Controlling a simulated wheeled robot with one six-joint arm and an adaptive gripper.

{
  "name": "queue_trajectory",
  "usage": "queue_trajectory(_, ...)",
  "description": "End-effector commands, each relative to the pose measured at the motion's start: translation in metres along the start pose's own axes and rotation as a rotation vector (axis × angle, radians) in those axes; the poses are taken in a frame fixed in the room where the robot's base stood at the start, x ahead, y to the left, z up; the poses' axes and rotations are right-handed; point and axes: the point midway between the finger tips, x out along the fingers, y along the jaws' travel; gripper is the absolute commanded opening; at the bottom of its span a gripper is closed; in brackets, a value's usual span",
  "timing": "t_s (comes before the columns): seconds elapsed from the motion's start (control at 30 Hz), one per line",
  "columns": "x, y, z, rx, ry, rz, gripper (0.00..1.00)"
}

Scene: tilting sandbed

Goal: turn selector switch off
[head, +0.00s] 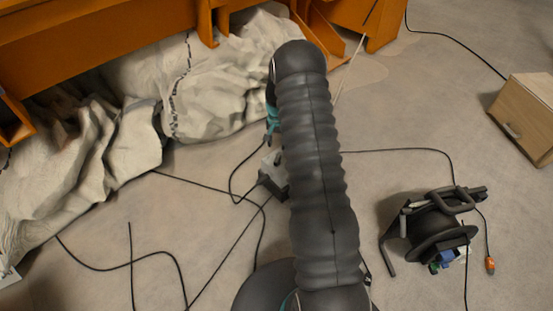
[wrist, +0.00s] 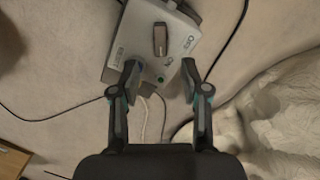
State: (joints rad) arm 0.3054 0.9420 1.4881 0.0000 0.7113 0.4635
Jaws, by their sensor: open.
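The selector switch (wrist: 160,40) is a dark elongated knob on a light grey control box (wrist: 133,33) at the top of the wrist view. The box also has a small green round part on its face. My gripper (wrist: 160,76) is open, and its two fingers reach toward the box's near edge. The left finger overlaps the box in the picture, and nothing is between the fingertips except box and floor. In the head view the control box (head: 270,165) is partly hidden behind my arm, and its knob cannot be made out.
Black cables cross the floor around the box. Crumpled pale sacks (head: 205,85) lie by the orange structure (head: 100,35). A black cable reel (head: 437,228) stands at the right, and a wooden cabinet (head: 526,117) is at the right edge. Floor between reel and cabinet is mostly clear.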

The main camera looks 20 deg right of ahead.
Motion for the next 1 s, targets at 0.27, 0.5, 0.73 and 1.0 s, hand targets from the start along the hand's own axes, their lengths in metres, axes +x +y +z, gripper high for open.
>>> queue_trajectory(0.27,0.053,0.000,0.001,0.000,-0.003,0.001,0.46)
queue_trajectory(0.5,0.084,0.000,0.001,0.000,-0.002,0.001,0.46)
queue_trajectory(0.73,0.094,0.000,0.000,0.000,0.000,0.000,0.46)
queue_trajectory(1.0,0.094,0.000,0.000,0.000,0.000,0.000,0.36)
